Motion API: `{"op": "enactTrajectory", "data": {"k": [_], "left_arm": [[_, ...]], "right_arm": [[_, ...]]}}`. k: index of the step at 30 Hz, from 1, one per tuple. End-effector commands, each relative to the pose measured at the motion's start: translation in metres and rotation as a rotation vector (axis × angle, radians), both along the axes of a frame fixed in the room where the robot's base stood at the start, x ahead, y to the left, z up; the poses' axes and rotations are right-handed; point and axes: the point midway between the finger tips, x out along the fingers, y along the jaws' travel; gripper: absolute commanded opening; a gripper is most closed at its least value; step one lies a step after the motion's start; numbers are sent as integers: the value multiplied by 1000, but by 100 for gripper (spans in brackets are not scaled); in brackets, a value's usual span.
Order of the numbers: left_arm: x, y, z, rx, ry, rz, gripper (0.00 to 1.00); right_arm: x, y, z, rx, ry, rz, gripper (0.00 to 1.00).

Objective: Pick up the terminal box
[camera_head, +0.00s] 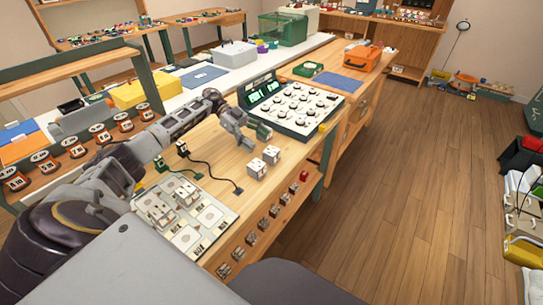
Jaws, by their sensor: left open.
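Two small white box-like pieces with dark marks stand on the wooden workbench (222,160), a nearer one (257,168) and a farther one (271,154). Similar pale pieces (158,211) sit on a light board with printed squares at the front left of the bench. I cannot tell which of these is the terminal box. My left gripper (264,131) is open and empty, above the bench just beyond the two white pieces and apart from them. My right gripper is not in view.
A panel of round dials (293,108) with a green display stands just beyond my left gripper. A black cable (205,165) lies on the bench to the left. Small pieces line the bench's front edge (262,224).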

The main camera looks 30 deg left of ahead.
Motion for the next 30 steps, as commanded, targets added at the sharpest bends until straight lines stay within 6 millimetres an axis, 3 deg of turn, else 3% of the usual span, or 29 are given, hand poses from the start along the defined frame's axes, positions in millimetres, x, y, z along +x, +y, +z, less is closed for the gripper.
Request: {"op": "enactTrajectory", "data": {"k": [6,22,30], "left_arm": [[-1,-18,-8,-1,1,-1,70],[-1,-24,-11,0,0,-1,70],[-5,-49,-24,-1,1,-2,70]], "right_arm": [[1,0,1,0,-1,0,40],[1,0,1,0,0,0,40],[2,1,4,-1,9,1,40]]}}
